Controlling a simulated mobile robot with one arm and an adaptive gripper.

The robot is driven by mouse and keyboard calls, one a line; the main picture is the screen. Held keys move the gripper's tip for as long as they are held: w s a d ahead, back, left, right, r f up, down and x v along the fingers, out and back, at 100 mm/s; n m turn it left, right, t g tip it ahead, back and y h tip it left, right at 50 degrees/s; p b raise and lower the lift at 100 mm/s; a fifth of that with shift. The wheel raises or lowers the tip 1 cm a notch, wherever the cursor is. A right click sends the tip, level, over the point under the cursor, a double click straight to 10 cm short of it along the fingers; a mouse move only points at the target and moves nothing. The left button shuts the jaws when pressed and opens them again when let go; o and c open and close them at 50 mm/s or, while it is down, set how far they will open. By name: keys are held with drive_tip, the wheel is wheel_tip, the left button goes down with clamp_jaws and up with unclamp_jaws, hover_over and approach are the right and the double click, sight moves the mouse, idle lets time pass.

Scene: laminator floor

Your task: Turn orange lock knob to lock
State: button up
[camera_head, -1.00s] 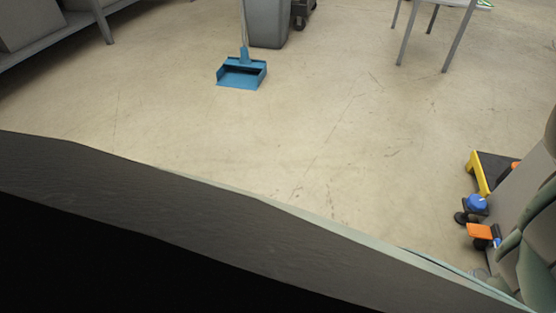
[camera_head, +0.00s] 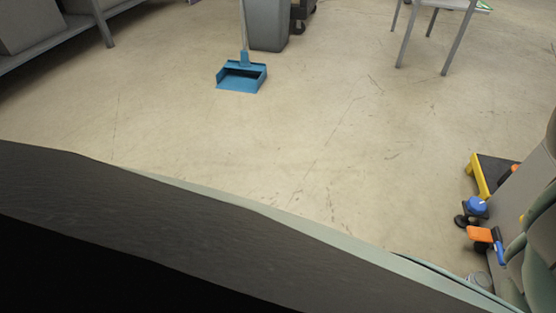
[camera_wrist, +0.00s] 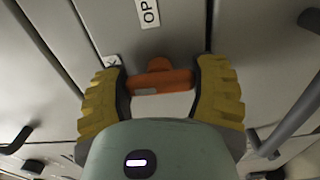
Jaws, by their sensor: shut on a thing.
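The orange lock knob (camera_wrist: 160,82) shows in the wrist view as a horizontal bar with a rounded bump on its upper side. It sits against a grey panel (camera_wrist: 235,25). My gripper (camera_wrist: 161,90) has its two yellow ribbed fingers on the left and right ends of the knob, shut on it. The pale green palm hides what lies below. A white label with dark letters, reading "OP" (camera_wrist: 148,12), is above the knob. A smaller, partly covered label (camera_wrist: 112,61) is at upper left. In the head view I cannot tell this knob or my gripper apart.
In the head view, an orange and blue part (camera_head: 480,233), a blue knob (camera_head: 477,203) and a yellow-edged cart (camera_head: 478,175) are at right. A blue dustpan (camera_head: 241,77) lies on open floor.

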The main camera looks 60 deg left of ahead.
drive_tip(key=shift+n, duration=0.3)
idle(0.7)
drive_tip(key=o, duration=1.2)
drive_tip(key=shift+a, duration=0.1)
drive_tip(key=shift+v, duration=5.9)
